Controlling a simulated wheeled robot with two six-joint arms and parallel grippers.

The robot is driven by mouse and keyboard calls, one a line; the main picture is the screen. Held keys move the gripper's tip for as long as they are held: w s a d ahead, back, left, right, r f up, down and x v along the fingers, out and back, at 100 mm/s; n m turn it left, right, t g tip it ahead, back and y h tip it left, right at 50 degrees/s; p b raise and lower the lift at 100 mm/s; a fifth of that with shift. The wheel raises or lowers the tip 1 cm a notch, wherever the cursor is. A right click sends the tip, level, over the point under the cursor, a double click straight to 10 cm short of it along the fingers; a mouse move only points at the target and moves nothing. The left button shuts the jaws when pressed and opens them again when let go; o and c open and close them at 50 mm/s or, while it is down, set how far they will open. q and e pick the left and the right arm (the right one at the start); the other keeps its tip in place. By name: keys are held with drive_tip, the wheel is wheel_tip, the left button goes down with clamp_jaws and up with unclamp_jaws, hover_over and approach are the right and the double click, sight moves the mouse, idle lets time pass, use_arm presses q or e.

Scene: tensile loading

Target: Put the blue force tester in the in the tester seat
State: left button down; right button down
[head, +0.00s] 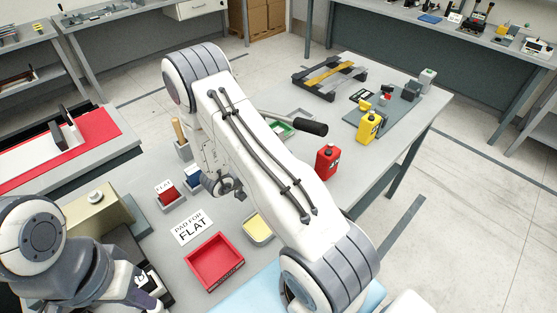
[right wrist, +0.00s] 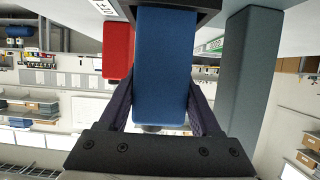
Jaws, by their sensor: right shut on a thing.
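The blue force tester (right wrist: 160,75) is between the fingers of my right gripper (right wrist: 165,115), which is shut on it. In the right wrist view its far end meets a dark frame-like holder (right wrist: 208,14); I cannot tell how deep it sits in it. In the head view a small blue part of the tester (head: 194,174) shows beside my right gripper (head: 222,187), partly hidden by my arm. I cannot identify the tester seat surely. My left gripper (head: 147,288) is low at the left in the head view, and its jaws are unclear.
A grey holder (head: 183,150) with a wooden handle is close by. A red tray (head: 214,262), yellow tray (head: 258,228) and red bottle (head: 327,162) stand nearby.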

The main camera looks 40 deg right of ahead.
drive_tip(key=shift+f, duration=0.25)
drive_tip(key=shift+f, duration=0.15)
drive_tip(key=shift+c, duration=0.4)
unclamp_jaws()
drive_tip(key=shift+r, duration=0.2)
drive_tip(key=shift+a, duration=0.4)
drive_tip(key=b+v, duration=0.3)
drive_tip(key=v, duration=0.8)
drive_tip(key=shift+a, duration=0.1)
